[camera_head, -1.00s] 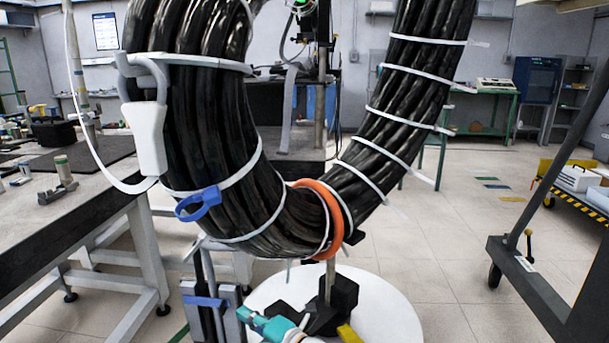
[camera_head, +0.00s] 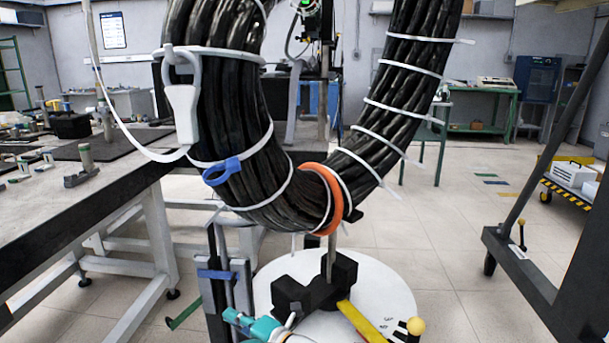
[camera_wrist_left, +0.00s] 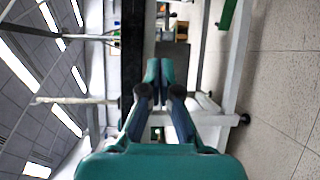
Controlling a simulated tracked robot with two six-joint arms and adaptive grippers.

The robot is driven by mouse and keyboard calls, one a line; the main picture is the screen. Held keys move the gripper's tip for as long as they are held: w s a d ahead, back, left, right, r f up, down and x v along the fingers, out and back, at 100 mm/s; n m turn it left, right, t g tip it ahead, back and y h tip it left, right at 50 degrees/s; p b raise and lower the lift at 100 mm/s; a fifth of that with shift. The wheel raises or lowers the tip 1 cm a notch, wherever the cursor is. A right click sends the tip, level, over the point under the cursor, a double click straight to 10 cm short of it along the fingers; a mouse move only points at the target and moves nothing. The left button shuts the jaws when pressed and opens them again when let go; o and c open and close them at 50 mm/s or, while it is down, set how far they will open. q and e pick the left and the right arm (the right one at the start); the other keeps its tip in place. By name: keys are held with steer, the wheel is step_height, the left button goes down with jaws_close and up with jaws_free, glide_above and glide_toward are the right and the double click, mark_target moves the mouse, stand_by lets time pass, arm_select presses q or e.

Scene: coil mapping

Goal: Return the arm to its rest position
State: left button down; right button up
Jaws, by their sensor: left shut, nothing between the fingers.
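My left gripper, with teal parts, shows at the bottom edge of the head view (camera_head: 252,326), below the cable coil and in front of the round white base. In the wrist view its teal fingertips (camera_wrist_left: 159,70) are together with nothing between them. My right gripper is in neither view. The thick black cable coil (camera_head: 245,150) hangs in a U, bound with white ties. It carries a blue clip (camera_head: 221,172), an orange ring (camera_head: 330,195) and a grey-white clamp (camera_head: 184,105). The left gripper is apart from the coil.
A long workbench (camera_head: 90,210) with tools stands at the left. A round white base (camera_head: 385,290) with a black block (camera_head: 315,285) and a yellow bar (camera_head: 360,322) lies below the coil. A dark frame (camera_head: 530,270) and a yellow-edged cart (camera_head: 575,180) stand right. Floor between is open.

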arm_select(q)
steer(key=s+a+f+m+h+b, duration=0.2)
steer(key=a+f+m+b, duration=0.1)
steer(key=a+f, duration=0.55)
steer(key=s+a+f+m+h+b, duration=0.1)
steer(key=a+f+m+b, duration=0.4)
steer(key=f, duration=0.6)
steer(key=s+d+f+m+g+h, duration=0.1)
steer(key=s+d+f+m+h, duration=0.35)
steer(key=s+f, duration=0.35)
steer(key=s+d+f+m+g+h, duration=0.25)
steer(key=s+f+m+h, duration=0.35)
steer(key=f, duration=0.3)
steer(key=s+d+f+m+g+h, duration=0.1)
steer(key=s+d+m+g+h, duration=0.25)
steer(key=s, duration=0.55)
steer(key=s+d+f+m+g+h, duration=0.1)
steer(key=s+d+m+g, duration=0.1)
steer(key=s+d+m, duration=0.45)
step_height(320, 180, up, 36)
steer(key=s+p, duration=0.2)
steer(key=p, duration=3.3)
steer(key=shift+n+p, duration=0.35)
steer(key=shift+p, duration=0.05)
